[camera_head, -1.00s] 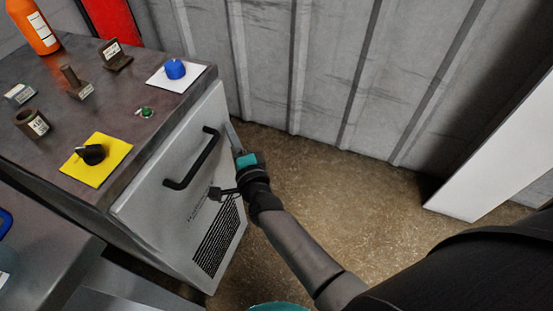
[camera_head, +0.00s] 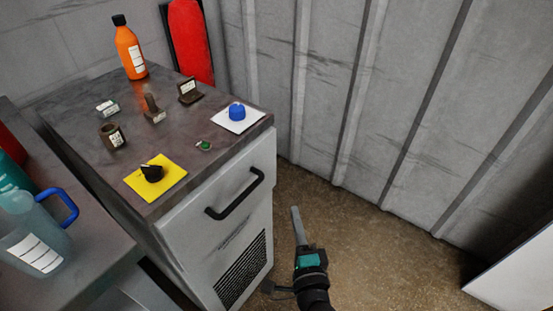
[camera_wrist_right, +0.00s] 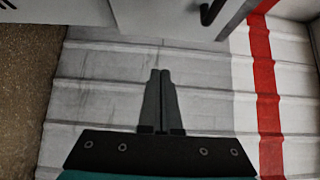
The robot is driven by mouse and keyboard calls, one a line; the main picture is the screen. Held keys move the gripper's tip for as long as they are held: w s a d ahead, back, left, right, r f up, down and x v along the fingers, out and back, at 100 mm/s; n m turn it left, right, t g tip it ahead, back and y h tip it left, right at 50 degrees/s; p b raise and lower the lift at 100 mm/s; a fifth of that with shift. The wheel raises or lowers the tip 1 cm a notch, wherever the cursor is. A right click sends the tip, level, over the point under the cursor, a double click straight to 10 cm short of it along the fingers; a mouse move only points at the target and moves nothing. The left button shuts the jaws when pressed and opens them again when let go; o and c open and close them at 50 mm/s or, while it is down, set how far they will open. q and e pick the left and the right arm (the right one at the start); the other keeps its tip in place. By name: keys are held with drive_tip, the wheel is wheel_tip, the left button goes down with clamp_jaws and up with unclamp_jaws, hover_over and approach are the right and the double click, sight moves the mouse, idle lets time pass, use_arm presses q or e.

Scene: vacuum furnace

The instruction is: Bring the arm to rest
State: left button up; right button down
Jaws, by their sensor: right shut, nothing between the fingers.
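My right gripper (camera_head: 296,212) is in the lower middle of the head view, over the floor to the right of the grey cabinet (camera_head: 238,258). Its fingers point away toward the corrugated wall. In the right wrist view its two fingers (camera_wrist_right: 160,74) lie together, shut, with nothing between them. The fingers touch nothing that I can see. The cabinet's black handle (camera_head: 236,197) is to the left of the gripper, apart from it. My left gripper shows in neither view.
On the cabinet top stand an orange bottle (camera_head: 129,48), a blue knob (camera_head: 237,110), a black knob on a yellow plate (camera_head: 152,172) and several small labelled parts. A jug with a blue handle (camera_head: 36,236) is at left. Floor (camera_head: 370,255) is free at right. A white panel (camera_head: 520,275) stands lower right.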

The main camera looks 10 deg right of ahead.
drive_tip(key=shift+f, duration=0.1)
drive_tip(key=s+d+f+n+g+y+p, duration=0.1)
drive_tip(key=s+f+n+g, duration=0.4)
drive_tip(key=f, duration=0.4)
drive_tip(key=s+d+f+n+g+y+p, duration=0.1)
drive_tip(key=s+f+n+g, duration=0.15)
drive_tip(key=f+n, duration=0.55)
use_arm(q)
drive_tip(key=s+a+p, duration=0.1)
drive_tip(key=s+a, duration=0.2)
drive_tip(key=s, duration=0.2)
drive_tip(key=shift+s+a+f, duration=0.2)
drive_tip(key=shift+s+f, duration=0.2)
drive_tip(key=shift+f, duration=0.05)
use_arm(e)
drive_tip(key=s+d+f+n+g+h, duration=0.1)
drive_tip(key=s+d+f+n+g, duration=0.1)
drive_tip(key=s+f, duration=0.3)
drive_tip(key=s+d+f+n+g, duration=0.3)
drive_tip(key=s+d+f, duration=0.2)
drive_tip(key=s, duration=0.5)
drive_tip(key=s+d+f+n+g+h, duration=0.1)
drive_tip(key=s+d+f+n+g, duration=0.1)
drive_tip(key=s, duration=0.5)
wheel_tip(320, 180, down, 3)
drive_tip(key=shift+s+d+f+g+h, duration=0.15)
drive_tip(key=shift+d+g+h, duration=0.15)
drive_tip(key=shift+d+g, duration=0.6)
drive_tip(key=shift+d+t, duration=0.15)
drive_tip(key=shift+t, duration=0.2)
